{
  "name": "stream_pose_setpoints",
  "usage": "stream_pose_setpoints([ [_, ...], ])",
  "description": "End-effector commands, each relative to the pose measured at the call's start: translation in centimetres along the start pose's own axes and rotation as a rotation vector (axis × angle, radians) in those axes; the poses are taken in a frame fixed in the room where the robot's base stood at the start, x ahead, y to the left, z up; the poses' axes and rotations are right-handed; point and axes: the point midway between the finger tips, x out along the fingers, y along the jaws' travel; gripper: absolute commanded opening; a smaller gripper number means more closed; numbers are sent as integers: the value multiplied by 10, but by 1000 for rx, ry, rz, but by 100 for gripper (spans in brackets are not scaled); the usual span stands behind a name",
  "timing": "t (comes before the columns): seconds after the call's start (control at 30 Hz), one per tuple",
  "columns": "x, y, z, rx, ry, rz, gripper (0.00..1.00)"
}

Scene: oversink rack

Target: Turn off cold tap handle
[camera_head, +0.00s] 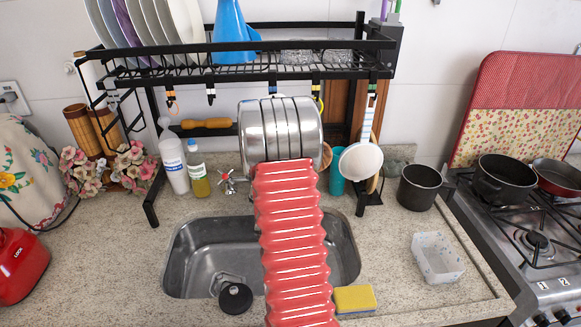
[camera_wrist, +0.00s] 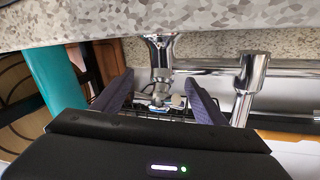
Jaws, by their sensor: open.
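A chrome tap handle (camera_wrist: 160,60) hangs from the top in the upside-down wrist view, its stem on the speckled counter and its cross-shaped end lower. My gripper (camera_wrist: 158,98) is open and empty, with its dark fingers on either side of the handle's cross end. I cannot tell whether they touch it. The chrome spout (camera_wrist: 249,85) stands right of the handle in that view. In the head view another chrome tap handle (camera_head: 229,182) shows left of my arm. My arm hides my gripper and the handle between its fingers there.
A steel sink (camera_head: 200,240) lies in front, with a yellow sponge (camera_head: 355,299) on its rim. A black rack (camera_head: 245,72) stands above. A teal cup (camera_head: 336,178) is right of my arm, also close at left in the wrist view (camera_wrist: 55,75). Bottles (camera_head: 197,170) stand left.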

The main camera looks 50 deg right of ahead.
Motion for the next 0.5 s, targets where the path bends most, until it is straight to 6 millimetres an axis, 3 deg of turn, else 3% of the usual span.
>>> stream_pose_setpoints([
  [0.5, 2, -2, -6, -39, 13, -51, 66],
])
